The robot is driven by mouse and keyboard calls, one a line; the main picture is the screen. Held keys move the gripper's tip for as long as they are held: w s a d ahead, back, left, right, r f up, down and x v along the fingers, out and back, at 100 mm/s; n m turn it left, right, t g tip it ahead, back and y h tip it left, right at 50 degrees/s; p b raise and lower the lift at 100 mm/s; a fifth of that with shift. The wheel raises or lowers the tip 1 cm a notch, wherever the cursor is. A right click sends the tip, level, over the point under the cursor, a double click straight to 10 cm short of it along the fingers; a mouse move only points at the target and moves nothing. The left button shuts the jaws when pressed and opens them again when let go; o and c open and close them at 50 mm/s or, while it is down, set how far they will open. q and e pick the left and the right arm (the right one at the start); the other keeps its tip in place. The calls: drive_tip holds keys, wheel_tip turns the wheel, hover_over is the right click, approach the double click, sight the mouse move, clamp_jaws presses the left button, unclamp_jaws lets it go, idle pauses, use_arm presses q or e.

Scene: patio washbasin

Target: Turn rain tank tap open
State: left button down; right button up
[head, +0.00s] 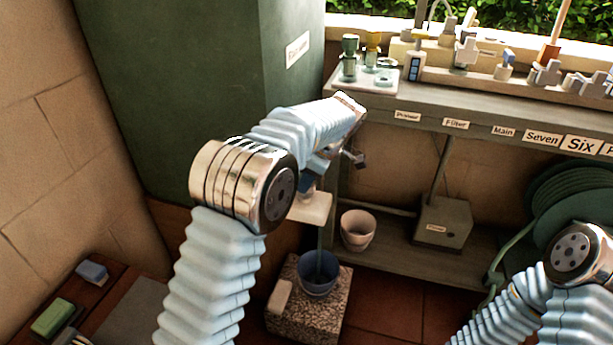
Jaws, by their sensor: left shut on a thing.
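The dark green rain tank (200,90) stands at the back left, with a small white label on its front. My left arm reaches in front of it, and my left gripper (342,152) points down beside the tank's right edge. It is shut on what looks like the rain tank tap. A small dark metal piece (355,158) shows at the gripper; my wrist hides most of the tap, so how far it is turned cannot be told. My right arm shows at the lower right, but its gripper is not in view.
A bench (440,122) with labels and several valves and fittings runs along the back right. Below are a pale pot (357,231), a grey box (443,222) and a green hose reel (560,195). A blue pot (318,270) stands on a speckled block (310,325).

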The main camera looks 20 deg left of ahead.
use_arm(q)
drive_tip(key=shift+n, duration=0.3)
drive_tip(key=c, duration=1.1)
unclamp_jaws()
drive_tip(key=shift+o, duration=0.2)
drive_tip(key=p+v, duration=0.3)
drive_tip(key=v, duration=1.1)
drive_tip(key=shift+a+f, duration=0.1)
